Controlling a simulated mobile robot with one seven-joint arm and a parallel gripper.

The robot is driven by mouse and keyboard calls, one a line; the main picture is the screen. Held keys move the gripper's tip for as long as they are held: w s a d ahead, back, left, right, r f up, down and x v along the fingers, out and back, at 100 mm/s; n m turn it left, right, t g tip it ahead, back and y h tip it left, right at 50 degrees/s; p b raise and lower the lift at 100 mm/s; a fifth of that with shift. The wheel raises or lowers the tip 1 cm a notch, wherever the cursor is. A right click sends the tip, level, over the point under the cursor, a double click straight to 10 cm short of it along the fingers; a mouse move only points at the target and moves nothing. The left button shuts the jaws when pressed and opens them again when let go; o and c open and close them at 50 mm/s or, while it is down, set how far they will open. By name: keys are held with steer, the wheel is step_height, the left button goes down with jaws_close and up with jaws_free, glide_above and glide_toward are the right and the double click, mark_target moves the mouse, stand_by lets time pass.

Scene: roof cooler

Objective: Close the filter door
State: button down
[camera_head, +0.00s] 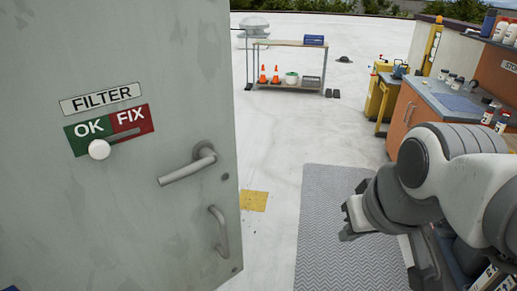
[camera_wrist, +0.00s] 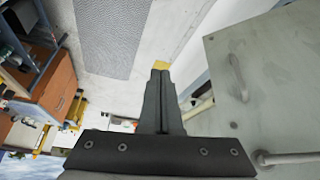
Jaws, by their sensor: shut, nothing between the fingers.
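The filter door (camera_head: 115,210) is a large grey-green metal panel filling the left of the head view. It stands swung open, with rooftop floor visible beyond its right edge. It carries a FILTER label (camera_head: 100,98), a green and red OK/FIX sign (camera_head: 128,122) with a white knob (camera_head: 99,149), a lever handle (camera_head: 187,170) and a pull handle (camera_head: 219,231). My gripper (camera_head: 348,222) is to the right of the door, apart from it, over the grey mat. In the wrist view my gripper (camera_wrist: 160,75) is shut and empty, and the door (camera_wrist: 285,90) shows at the right.
A grey patterned mat (camera_head: 325,190) and a yellow floor patch (camera_head: 253,201) lie beyond the door. A shelf table (camera_head: 290,44) with orange cones stands at the back. A workbench (camera_head: 400,115) with bottles is at the right.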

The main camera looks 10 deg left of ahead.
steer(key=w+a+r+n+g+y+p, duration=0.1)
steer(key=w+a+r+n, duration=0.1)
steer(key=w+a+n, duration=0.3)
steer(key=n+g+y, duration=0.1)
steer(key=n, duration=0.1)
glide_toward(237, 203)
step_height(237, 203, down, 6)
steer(key=s+d, duration=0.1)
steer(key=s, duration=0.2)
steer(key=shift+w+a+f+p, duration=0.1)
steer(key=shift+w+a+p, duration=0.25)
steer(key=shift+w+a, duration=0.4)
steer(key=shift+w+a+f+p, duration=0.15)
steer(key=shift+w+a+p, duration=0.2)
steer(key=shift+w+a, duration=0.4)
